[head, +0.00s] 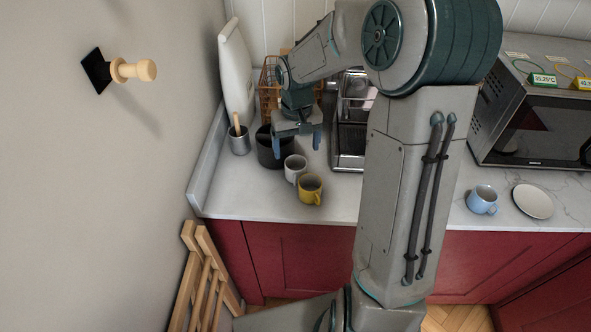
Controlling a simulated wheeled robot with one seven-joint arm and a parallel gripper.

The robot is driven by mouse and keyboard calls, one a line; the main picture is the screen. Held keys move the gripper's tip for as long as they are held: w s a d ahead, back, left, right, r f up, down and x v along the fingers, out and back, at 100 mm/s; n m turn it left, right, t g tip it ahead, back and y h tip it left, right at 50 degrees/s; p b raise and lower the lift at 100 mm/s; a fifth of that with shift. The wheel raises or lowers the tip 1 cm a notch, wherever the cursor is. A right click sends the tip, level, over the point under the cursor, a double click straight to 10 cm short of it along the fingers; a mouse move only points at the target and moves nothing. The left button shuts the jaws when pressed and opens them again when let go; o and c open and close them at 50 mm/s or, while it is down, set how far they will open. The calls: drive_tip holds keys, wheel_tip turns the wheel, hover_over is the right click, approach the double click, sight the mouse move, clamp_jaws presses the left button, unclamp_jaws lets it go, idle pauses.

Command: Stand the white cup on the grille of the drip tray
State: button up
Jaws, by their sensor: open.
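The white cup (295,168) stands upright on the white counter, just behind and touching or nearly touching a yellow mug (310,190) in the picture. My gripper (296,142) points down with its fingers apart and empty. It hangs above and a little behind the white cup, by the black canister; its exact height cannot be told. A metal appliance with a dark slatted area (349,143) stands right of the gripper, partly hidden by my arm. It seems to hold the drip tray, but the grille is not clear.
A black canister (270,150), a metal pot with a wooden handle (239,141) and a wicker basket (268,88) crowd the left corner. A blue mug (482,200), a white saucer (533,201) and a microwave (535,125) are at right. The front-left counter is clear.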

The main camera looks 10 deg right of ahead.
sight(296, 167)
wheel_tip(296, 167, down, 9)
drive_tip(key=shift+w+r+p, duration=0.1)
drive_tip(key=shift+p, duration=0.75)
drive_tip(key=shift+c, duration=0.2)
drive_tip(key=c, duration=1.1)
